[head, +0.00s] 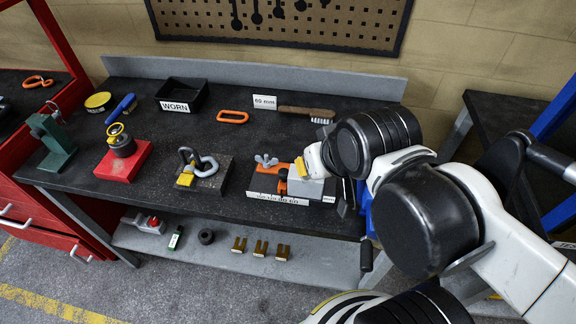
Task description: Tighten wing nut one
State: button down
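A silver wing nut (265,160) stands on top of the left part of a dark clamping fixture (262,182) on the workbench. The fixture has an orange part, a light grey block (305,187) and a white scale strip (278,199) along its front. My arm comes in from the right and its end covers the fixture's right side, so any second wing nut there is hidden. My gripper (346,197) shows only in part as dark pieces beside the grey block, right of the visible wing nut. Its fingertips are not clear, nor whether it touches anything.
A shackle fixture (200,172), a red block (122,163) with a gauge-like part, and a green press (52,143) stand left along the bench. A WORN bin (183,94), orange ring (232,117), 60 mm card (265,102) and brush (306,113) lie behind. Bare bench lies between them.

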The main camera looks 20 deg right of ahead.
aim_at(275, 161)
jog(key=i+j+z, duration=0.25)
jog(key=j, duration=0.5)
jog(key=j+z, duration=0.2)
jog(key=j, duration=0.55)
